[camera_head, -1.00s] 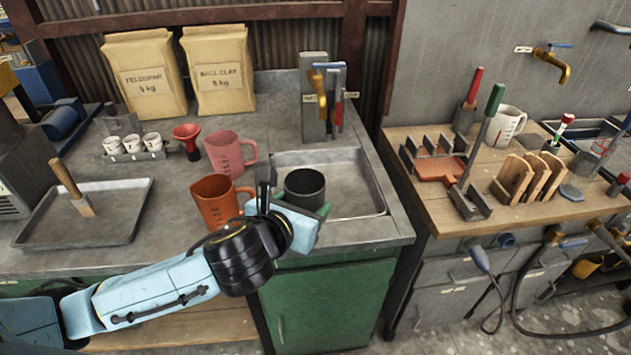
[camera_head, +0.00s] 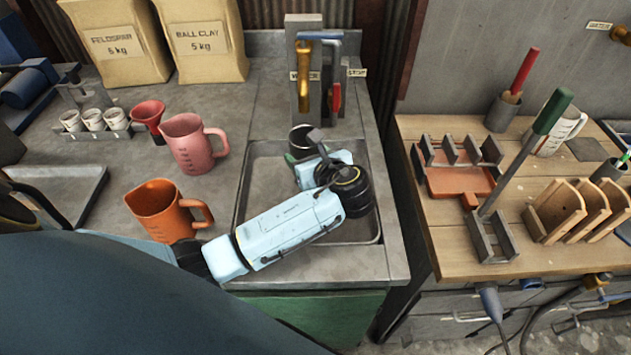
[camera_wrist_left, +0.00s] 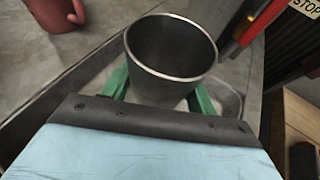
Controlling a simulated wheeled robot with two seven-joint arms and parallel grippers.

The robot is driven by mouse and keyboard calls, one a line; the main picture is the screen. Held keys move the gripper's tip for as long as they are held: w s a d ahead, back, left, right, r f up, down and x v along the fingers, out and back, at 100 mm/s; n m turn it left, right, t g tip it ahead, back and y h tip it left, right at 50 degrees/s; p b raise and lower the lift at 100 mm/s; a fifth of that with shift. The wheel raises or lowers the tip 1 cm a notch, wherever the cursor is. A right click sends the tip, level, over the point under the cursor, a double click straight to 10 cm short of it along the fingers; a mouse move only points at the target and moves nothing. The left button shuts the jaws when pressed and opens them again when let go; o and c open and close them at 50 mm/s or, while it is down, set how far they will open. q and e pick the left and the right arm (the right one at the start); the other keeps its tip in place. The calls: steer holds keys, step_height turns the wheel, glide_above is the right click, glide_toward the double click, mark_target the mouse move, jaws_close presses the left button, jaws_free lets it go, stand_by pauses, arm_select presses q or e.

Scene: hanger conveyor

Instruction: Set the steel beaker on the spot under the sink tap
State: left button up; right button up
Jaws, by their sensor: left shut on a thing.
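The steel beaker (camera_head: 300,138) is at the far side of the sink basin in the head view, mostly hidden behind my left gripper (camera_head: 302,157). In the left wrist view the beaker (camera_wrist_left: 168,62) is upright and empty, held between the two green fingers (camera_wrist_left: 204,103). My left gripper is shut on it. The sink (camera_head: 268,190) is a shallow grey basin. The brass tap (camera_head: 303,75) stands behind it, just beyond the beaker. I cannot tell whether the beaker touches the basin floor. My right gripper is not in view.
An orange jug (camera_head: 160,212) and a pink jug (camera_head: 190,148) stand left of the sink. A red clamp-like handle (camera_head: 336,98) is right of the tap. A wooden bench (camera_head: 440,230) with racks stands to the right.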

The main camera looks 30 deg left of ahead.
arm_select(q)
step_height(320, 180, down, 6)
steer(key=shift+f+b, duration=0.15)
steer(key=shift+b, duration=0.85)
step_height(320, 180, down, 4)
steer(key=shift+r+b, duration=0.1)
steer(key=shift+b, duration=0.55)
steer(key=o, duration=1.1)
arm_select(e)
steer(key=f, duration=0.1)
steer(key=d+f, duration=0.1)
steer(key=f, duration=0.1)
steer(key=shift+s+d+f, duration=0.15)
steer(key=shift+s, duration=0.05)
